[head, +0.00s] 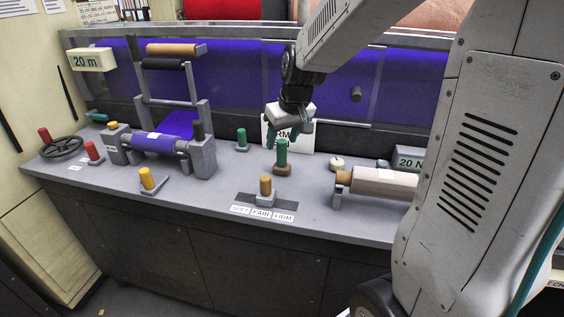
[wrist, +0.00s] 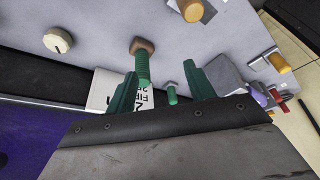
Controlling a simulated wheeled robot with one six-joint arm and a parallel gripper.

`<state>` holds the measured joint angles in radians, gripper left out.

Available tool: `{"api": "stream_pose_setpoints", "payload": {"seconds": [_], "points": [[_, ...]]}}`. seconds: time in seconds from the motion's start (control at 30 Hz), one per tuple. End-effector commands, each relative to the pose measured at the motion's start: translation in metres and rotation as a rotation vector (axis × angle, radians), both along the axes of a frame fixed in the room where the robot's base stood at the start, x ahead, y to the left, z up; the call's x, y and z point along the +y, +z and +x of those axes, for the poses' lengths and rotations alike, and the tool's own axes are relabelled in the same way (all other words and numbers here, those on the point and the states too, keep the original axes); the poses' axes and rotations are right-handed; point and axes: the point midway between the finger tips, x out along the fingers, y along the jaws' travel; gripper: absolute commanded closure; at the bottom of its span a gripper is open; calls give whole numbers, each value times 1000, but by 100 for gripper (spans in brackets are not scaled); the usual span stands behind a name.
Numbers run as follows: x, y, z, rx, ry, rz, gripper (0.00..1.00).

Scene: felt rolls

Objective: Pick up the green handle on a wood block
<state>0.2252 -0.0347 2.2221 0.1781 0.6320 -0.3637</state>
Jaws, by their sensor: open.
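The green handle (head: 282,152) stands upright on a small brown wood block (head: 282,170) on the grey bench top. In the wrist view, the green ribbed handle (wrist: 142,70) and its wood block (wrist: 144,46) appear close to the left finger, off the middle of the jaws. My gripper (head: 269,144) is open and empty, with teal fingers. In the head view it hangs beside the handle's upper part, slightly left. The fingers also show in the wrist view (wrist: 160,69). I cannot tell whether a finger touches the handle.
Another green handle (head: 241,139) on a grey base stands to the left. A white sign (head: 302,141) stands behind.

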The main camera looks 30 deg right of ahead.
Motion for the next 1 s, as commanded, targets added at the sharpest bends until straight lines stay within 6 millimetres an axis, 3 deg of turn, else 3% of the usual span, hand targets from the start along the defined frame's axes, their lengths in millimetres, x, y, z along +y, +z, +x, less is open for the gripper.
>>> {"api": "stream_pose_setpoints", "payload": {"seconds": [0.1, 0.2, 0.57, 0.83, 1.0], "points": [[-23, -24, 31, -23, -14, -12, 46], [-34, -35, 46, -39, -19, -20, 46], [-41, -68, 65, -47, -21, -25, 46], [-44, -103, 82, -46, -20, -25, 46], [-44, -111, 86, -48, -20, -25, 46]]}}
